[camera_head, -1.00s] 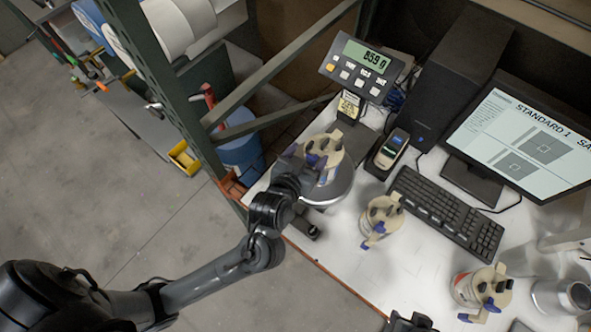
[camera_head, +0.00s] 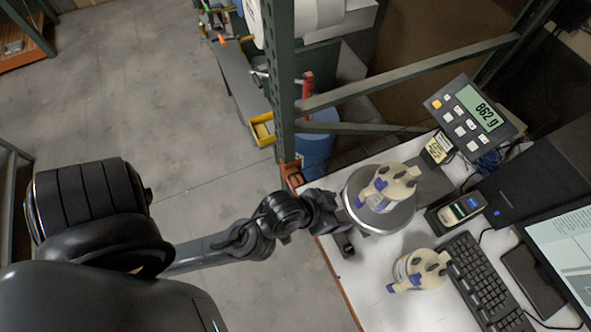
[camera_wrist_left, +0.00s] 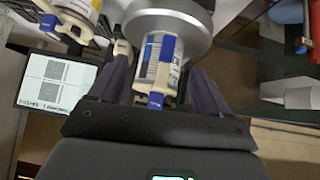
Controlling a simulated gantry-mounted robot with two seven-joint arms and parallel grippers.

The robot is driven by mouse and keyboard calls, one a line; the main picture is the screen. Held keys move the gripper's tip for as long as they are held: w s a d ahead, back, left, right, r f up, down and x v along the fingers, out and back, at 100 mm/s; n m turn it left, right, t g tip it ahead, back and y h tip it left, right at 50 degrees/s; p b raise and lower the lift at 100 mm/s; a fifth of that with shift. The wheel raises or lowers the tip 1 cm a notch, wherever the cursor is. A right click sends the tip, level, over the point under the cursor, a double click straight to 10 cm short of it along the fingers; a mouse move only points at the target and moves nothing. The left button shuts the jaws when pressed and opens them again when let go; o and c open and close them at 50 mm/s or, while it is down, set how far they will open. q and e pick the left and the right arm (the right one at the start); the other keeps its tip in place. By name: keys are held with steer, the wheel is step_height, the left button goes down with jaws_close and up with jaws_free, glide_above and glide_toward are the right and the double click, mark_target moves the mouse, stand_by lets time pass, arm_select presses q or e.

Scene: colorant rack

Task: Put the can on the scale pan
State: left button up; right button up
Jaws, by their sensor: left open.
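The can (camera_head: 390,184), with a beige lid and blue parts, stands on the round metal scale pan (camera_head: 400,222). The left wrist view looks upside down. It shows the can (camera_wrist_left: 158,62) with a white, blue and yellow label, and the pan (camera_wrist_left: 170,20) at its base. My left gripper (camera_head: 338,212) is at the pan's left edge in the head view. In the wrist view its fingers (camera_wrist_left: 157,88) are spread, one on each side of the can, with gaps between. My right gripper is out of view.
A second lidded can (camera_head: 420,268) stands on the white table near the keyboard (camera_head: 487,284). The scale display (camera_head: 482,108) appears to read 862 g. A handheld device (camera_head: 461,207) lies right of the pan. A green rack post (camera_head: 282,90) stands behind my left arm.

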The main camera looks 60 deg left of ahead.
arm_select(q)
steer(key=s+a+f+g+y, duration=0.1)
steer(key=s+a+f+g, duration=0.4)
steer(key=s, duration=0.4)
steer(key=shift+a+f+m, duration=0.2)
steer(key=shift+a+m, duration=0.05)
steer(key=shift+m, duration=0.15)
steer(key=shift+w, duration=0.1)
step_height(320, 180, up, 8)
steer(key=p, duration=0.8)
steer(key=shift+r, duration=0.2)
steer(key=shift+f, duration=0.15)
steer(key=shift+c, duration=0.2)
